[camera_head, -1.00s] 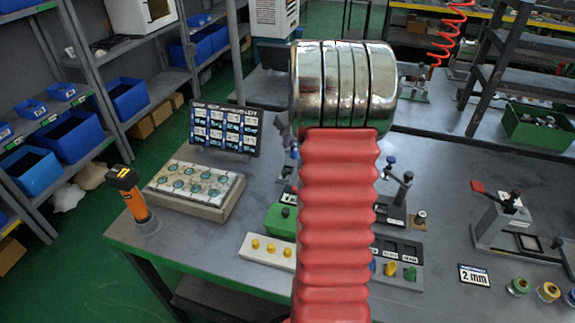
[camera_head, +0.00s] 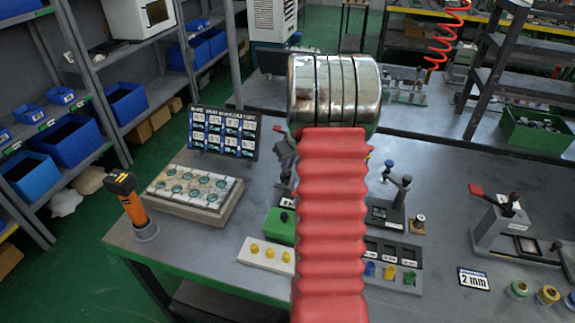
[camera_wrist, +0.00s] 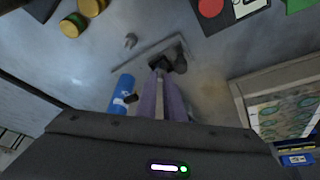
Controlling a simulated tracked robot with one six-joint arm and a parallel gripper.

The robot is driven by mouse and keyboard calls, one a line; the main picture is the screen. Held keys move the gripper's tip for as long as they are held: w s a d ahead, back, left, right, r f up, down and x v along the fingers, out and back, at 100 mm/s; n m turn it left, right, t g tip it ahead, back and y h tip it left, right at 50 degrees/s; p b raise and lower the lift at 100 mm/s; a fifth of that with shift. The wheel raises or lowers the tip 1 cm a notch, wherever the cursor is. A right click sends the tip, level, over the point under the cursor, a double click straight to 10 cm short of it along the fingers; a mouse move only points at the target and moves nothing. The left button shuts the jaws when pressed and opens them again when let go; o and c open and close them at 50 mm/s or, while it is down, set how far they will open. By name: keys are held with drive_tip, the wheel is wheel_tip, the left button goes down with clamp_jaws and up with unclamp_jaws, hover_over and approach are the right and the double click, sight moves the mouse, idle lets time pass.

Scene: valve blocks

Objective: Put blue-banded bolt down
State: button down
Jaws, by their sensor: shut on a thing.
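In the wrist view my gripper (camera_wrist: 166,65) reaches over the grey bench, its two fingers close together. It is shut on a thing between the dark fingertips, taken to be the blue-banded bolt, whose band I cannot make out. A blue cylinder (camera_wrist: 121,94) with a pale label lies left of the fingers. In the head view my red arm sleeve hides the gripper and what it holds. A rack (camera_head: 395,254) right of the sleeve holds blue, yellow and green pieces.
In the head view a block with round ports (camera_head: 193,187) sits on the bench (camera_head: 440,205) before a label board (camera_head: 224,131). An orange tool (camera_head: 131,206) stands left. A white strip (camera_head: 266,255) holds yellow pegs. A red-handled clamp (camera_head: 500,220) stands right.

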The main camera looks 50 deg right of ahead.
drive_tip(key=shift+f, duration=0.15)
drive_tip(key=c, duration=1.9)
unclamp_jaws()
drive_tip(key=shift+o, duration=0.2)
drive_tip(key=v, duration=1.2)
